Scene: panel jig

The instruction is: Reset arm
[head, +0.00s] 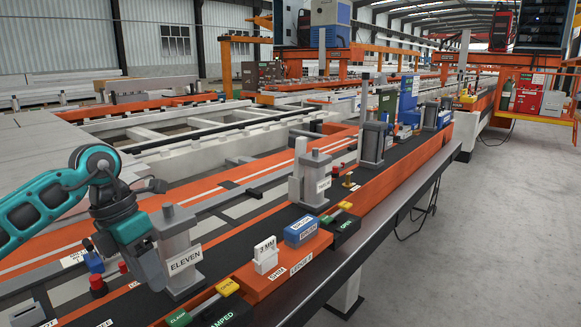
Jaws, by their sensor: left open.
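My teal left arm comes in from the left, and its gripper (146,266) points down just left of the grey clamp post labelled ELEVEN (176,240). A grey finger shows close beside the post; I cannot tell whether it touches. The jaws are open, with nothing visibly held. My right gripper is out of view.
On the jig rail are a white 3 MM shim block (265,255) in an orange holder, a blue block (301,231), a green-and-yellow clamp switch (204,303) and another grey post (317,180). Red knobs (97,285) stand left of the gripper. Grey floor (500,230) at right is clear.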

